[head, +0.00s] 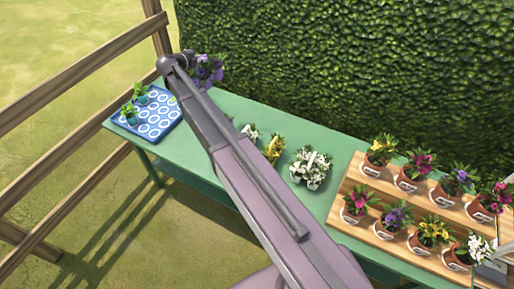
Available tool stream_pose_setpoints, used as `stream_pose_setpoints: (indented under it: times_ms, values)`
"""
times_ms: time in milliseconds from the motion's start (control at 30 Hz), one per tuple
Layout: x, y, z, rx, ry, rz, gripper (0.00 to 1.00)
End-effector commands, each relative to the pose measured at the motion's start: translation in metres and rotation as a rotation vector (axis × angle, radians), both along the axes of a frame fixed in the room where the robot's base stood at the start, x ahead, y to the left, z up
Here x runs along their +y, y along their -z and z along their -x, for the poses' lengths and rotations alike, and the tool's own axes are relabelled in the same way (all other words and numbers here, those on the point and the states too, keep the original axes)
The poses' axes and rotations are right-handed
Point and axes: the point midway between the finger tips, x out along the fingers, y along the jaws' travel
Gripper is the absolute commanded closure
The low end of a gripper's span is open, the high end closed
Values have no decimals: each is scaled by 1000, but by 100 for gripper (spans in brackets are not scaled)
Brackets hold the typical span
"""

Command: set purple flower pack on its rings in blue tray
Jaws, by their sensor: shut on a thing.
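The purple flower pack (209,71) shows beyond the far end of my arm, near the back left edge of the green table. Its purple blooms and leaves are visible; its base is hidden behind my arm. My gripper (190,58) is at the far end of the arm, mostly hidden by the wrist, and is shut on the pack. The blue tray (167,127) with white rings lies on the table's left end, left of and nearer than the pack. Two green plants in teal pots stand along the tray's left side. Several rings are bare.
White flowers (311,168) and yellow flowers (273,148) stand mid-table, partly beside my arm. A wooden stepped stand (340,215) holds several potted flowers at right. A hedge (350,70) rises behind the table; a wooden fence (75,75) runs along the left.

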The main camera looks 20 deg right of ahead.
Motion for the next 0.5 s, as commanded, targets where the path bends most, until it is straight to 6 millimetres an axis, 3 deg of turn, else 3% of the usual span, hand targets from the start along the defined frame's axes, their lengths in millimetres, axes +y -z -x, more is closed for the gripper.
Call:
stream_pose_setpoints:
  times_ms: [500]
  values:
    - [-43, 72, 28, 4, -24, -4, 100]
